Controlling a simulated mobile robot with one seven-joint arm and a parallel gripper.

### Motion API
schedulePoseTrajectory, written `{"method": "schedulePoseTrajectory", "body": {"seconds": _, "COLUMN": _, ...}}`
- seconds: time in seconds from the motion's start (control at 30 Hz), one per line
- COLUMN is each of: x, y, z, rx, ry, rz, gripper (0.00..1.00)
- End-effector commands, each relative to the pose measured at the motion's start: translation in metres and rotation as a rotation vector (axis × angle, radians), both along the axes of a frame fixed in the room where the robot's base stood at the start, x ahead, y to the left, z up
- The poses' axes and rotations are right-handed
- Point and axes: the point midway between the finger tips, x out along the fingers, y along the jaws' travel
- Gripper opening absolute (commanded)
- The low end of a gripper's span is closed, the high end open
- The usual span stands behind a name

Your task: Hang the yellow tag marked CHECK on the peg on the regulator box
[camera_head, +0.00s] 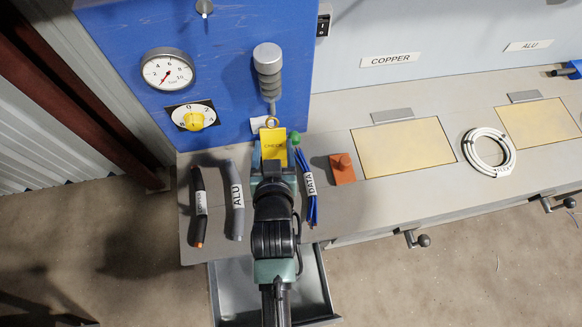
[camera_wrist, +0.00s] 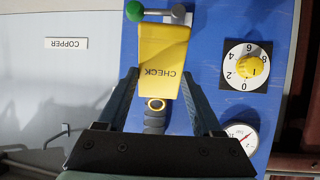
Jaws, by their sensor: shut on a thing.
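The yellow tag marked CHECK (camera_head: 273,146) is held upright by my gripper (camera_head: 272,165), in front of the lower part of the blue regulator box (camera_head: 230,60). In the wrist view the tag (camera_wrist: 163,60) shows upside down between my two fingers (camera_wrist: 162,80), which close on its side edges. Its ring (camera_head: 271,122) is above the tag, clear of my fingers. A short metal peg (camera_head: 204,7) with a round end sticks out of the box near its top, up and left of the tag. The peg is not visible in the wrist view.
A ribbed grey cylinder (camera_head: 268,70) juts from the box just above the tag. A gauge (camera_head: 167,70) and yellow dial (camera_head: 193,117) are left. A green ball (camera_head: 295,138) is beside the tag. Cable pieces (camera_head: 236,200) and an orange block (camera_head: 342,168) lie on the bench.

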Motion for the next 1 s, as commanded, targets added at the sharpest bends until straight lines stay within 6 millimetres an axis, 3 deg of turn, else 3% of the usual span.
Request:
{"method": "schedulePoseTrajectory", "body": {"seconds": 0.03, "x": 0.003, "y": 0.01, "z": 0.037, "rx": 0.005, "ry": -0.039, "rz": 0.018, "gripper": 0.15}}
{"method": "schedulePoseTrajectory", "body": {"seconds": 0.1, "x": 0.004, "y": 0.022, "z": 0.07, "rx": 0.013, "ry": -0.092, "rz": 0.041, "gripper": 0.15}}
{"method": "schedulePoseTrajectory", "body": {"seconds": 0.3, "x": -0.003, "y": 0.051, "z": 0.152, "rx": 0.039, "ry": -0.209, "rz": 0.095, "gripper": 0.15}}
{"method": "schedulePoseTrajectory", "body": {"seconds": 0.4, "x": -0.008, "y": 0.061, "z": 0.181, "rx": 0.05, "ry": -0.248, "rz": 0.114, "gripper": 0.15}}
{"method": "schedulePoseTrajectory", "body": {"seconds": 0.6, "x": -0.015, "y": 0.07, "z": 0.21, "rx": 0.061, "ry": -0.285, "rz": 0.135, "gripper": 0.15}}
{"method": "schedulePoseTrajectory", "body": {"seconds": 1.0, "x": -0.001, "y": 0.075, "z": 0.209, "rx": 0.062, "ry": -0.29, "rz": 0.137, "gripper": 0.15}}
